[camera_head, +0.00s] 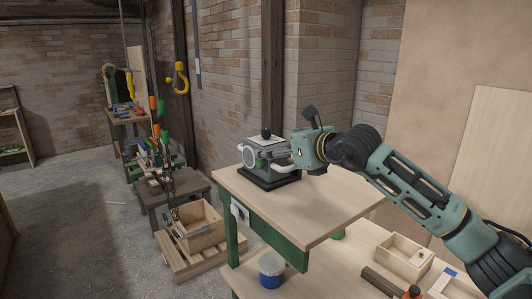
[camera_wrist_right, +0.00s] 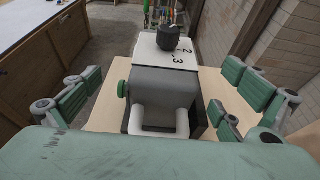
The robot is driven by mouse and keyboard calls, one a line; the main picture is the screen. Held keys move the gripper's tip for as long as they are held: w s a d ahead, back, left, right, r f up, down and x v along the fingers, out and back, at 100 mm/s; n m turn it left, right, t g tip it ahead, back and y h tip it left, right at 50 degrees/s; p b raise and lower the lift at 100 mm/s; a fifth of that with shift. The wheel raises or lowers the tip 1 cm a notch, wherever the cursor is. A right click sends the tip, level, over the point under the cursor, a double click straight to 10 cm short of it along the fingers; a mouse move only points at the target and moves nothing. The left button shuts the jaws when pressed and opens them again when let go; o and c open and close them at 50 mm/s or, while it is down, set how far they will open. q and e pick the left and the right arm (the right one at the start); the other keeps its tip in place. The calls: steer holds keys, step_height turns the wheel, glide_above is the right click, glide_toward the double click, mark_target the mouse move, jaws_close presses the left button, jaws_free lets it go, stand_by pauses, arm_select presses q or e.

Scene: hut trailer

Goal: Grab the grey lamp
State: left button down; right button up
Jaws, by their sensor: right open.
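The thing matching the grey lamp (camera_head: 252,143) is a boxy grey body with a pale top and a black knob, on a black base on the wooden table (camera_head: 318,208). In the right wrist view the grey lamp (camera_wrist_right: 161,86) is centred, with a white handle facing me and a green knob on its left side. My right gripper (camera_head: 276,153) is at the lamp's near side. In the wrist view my right gripper (camera_wrist_right: 162,97) is open, its green-padded fingers on either side of the lamp with gaps. My left gripper is not in view.
A lower bench holds a wooden box (camera_head: 403,257) and a blue container (camera_head: 271,270). A wooden crate (camera_head: 198,226) stands on a pallet at left of the table. A brick wall (camera_head: 235,80) is close behind. The table's front part is clear.

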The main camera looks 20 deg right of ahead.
mark_target(269, 144)
steer(key=p+x, duration=0.2)
steer(key=x, duration=0.2)
steer(key=shift+a+r+p, duration=0.1)
steer(key=shift+a+p, duration=0.1)
steer(key=shift+p, duration=0.1)
steer(key=shift+w+a+f, duration=0.15)
steer(key=shift+w+f, duration=0.25)
steer(key=shift+w, duration=0.05)
steer(key=c, duration=2)
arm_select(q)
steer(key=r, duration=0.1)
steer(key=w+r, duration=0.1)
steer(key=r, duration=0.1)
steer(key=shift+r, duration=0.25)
arm_select(e)
steer(key=shift+r, duration=0.1)
